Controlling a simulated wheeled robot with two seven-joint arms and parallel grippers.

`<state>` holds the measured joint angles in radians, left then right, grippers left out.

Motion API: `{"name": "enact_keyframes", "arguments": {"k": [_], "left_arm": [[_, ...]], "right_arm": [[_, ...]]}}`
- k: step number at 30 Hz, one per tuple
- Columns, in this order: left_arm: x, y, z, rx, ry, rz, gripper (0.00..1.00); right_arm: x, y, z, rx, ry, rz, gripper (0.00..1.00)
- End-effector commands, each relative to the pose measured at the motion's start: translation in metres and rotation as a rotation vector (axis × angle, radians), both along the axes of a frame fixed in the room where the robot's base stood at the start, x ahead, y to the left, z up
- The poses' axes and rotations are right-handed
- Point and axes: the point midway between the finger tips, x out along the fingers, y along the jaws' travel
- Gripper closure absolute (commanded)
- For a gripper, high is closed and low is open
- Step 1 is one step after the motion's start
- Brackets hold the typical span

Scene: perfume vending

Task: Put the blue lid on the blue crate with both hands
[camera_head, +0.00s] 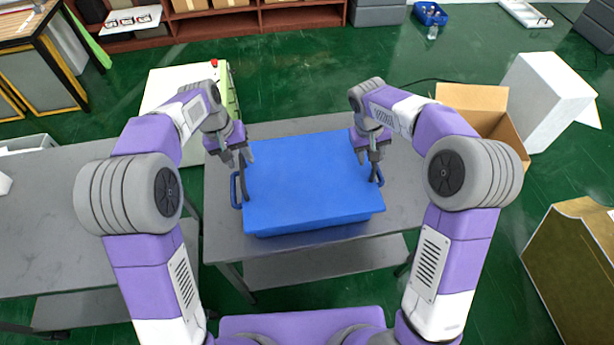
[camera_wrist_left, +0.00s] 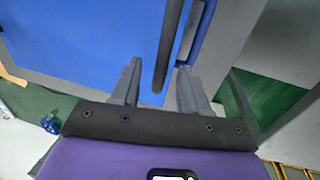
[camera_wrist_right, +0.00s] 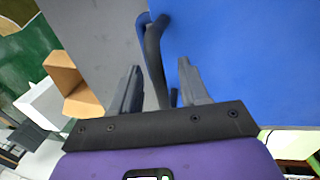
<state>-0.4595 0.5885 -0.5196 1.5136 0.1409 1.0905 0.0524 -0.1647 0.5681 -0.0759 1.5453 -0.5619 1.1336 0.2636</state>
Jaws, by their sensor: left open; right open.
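The blue lid (camera_head: 310,180) lies flat over the blue crate (camera_head: 318,226), whose front side shows as a narrow strip below the lid's near edge. A blue side handle (camera_head: 236,190) sticks out at the left. My left gripper (camera_head: 242,158) is open at the lid's left edge; in the left wrist view a dark bar (camera_wrist_left: 168,50) appears between its fingers. My right gripper (camera_head: 375,158) is open at the right edge; in the right wrist view another dark bar (camera_wrist_right: 154,55) appears between its fingers. I cannot tell whether any finger touches. The crate's inside is hidden.
The crate stands on a grey table (camera_head: 400,205) with bare room around it. Another grey table (camera_head: 60,215) is at the left. An open cardboard box (camera_head: 485,115) and a white box (camera_head: 548,97) are at the right. A shelf runs along the back.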

Motion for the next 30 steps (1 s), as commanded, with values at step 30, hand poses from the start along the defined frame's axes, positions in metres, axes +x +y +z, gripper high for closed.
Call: {"name": "enact_keyframes", "arguments": {"k": [30], "left_arm": [[-0.002,0.02,0.098,0.001,-0.001,0.0,0.55]], "right_arm": [[-0.001,0.015,0.071,0.002,-0.006,0.001,0.55]]}}
